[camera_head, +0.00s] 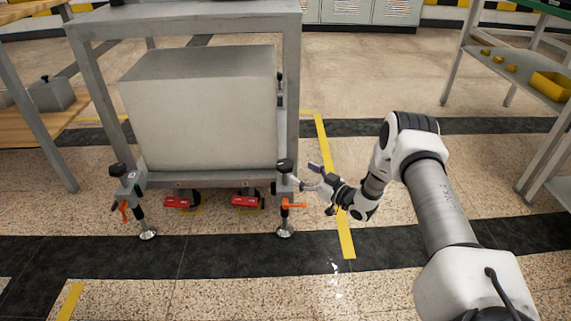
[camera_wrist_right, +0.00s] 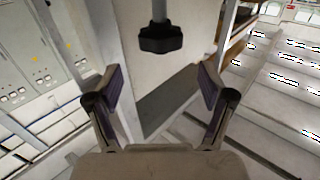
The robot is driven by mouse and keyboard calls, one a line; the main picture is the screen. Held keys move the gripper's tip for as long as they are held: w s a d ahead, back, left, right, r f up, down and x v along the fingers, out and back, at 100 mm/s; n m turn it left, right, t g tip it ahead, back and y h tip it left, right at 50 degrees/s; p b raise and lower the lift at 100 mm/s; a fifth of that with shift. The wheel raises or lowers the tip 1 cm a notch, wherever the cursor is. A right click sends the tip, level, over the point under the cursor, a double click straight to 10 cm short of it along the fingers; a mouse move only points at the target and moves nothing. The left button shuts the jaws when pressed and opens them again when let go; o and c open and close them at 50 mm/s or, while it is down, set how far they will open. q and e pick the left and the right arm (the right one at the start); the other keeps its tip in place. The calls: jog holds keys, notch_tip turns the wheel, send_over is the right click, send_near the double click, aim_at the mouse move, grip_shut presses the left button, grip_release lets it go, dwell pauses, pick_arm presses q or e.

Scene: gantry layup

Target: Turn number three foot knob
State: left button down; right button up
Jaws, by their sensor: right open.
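A black foot knob (camera_head: 285,165) stands upright on top of the front right levelling foot of the grey gantry frame (camera_head: 230,181). Another black knob (camera_head: 117,170) tops the front left foot. No number is readable on either. My right gripper (camera_head: 306,177) is just right of the right knob, open and empty, with its fingers pointing left at it. In the right wrist view, a dark lobed knob (camera_wrist_right: 161,40) on a grey stem appears above the gap between the two open fingers (camera_wrist_right: 162,88), apart from both. My left gripper is out of view.
A large grey block (camera_head: 200,110) sits inside the frame. Orange levers (camera_head: 292,205) are on the feet, and red casters (camera_head: 247,201) stand between them. A shelf rack (camera_head: 520,75) with yellow bins is at right. The floor between is clear.

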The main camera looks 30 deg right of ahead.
aim_at(292, 167)
jog(key=b+x, duration=0.3)
jog(key=x, duration=0.4)
jog(key=shift+a+f+b, duration=0.1)
jog(key=shift+f+b, duration=0.1)
jog(key=shift+b, duration=0.2)
jog(key=shift+w+r, duration=0.1)
jog(key=shift+w, duration=0.1)
jog(key=shift+r, duration=0.1)
jog(key=c, duration=1.2)
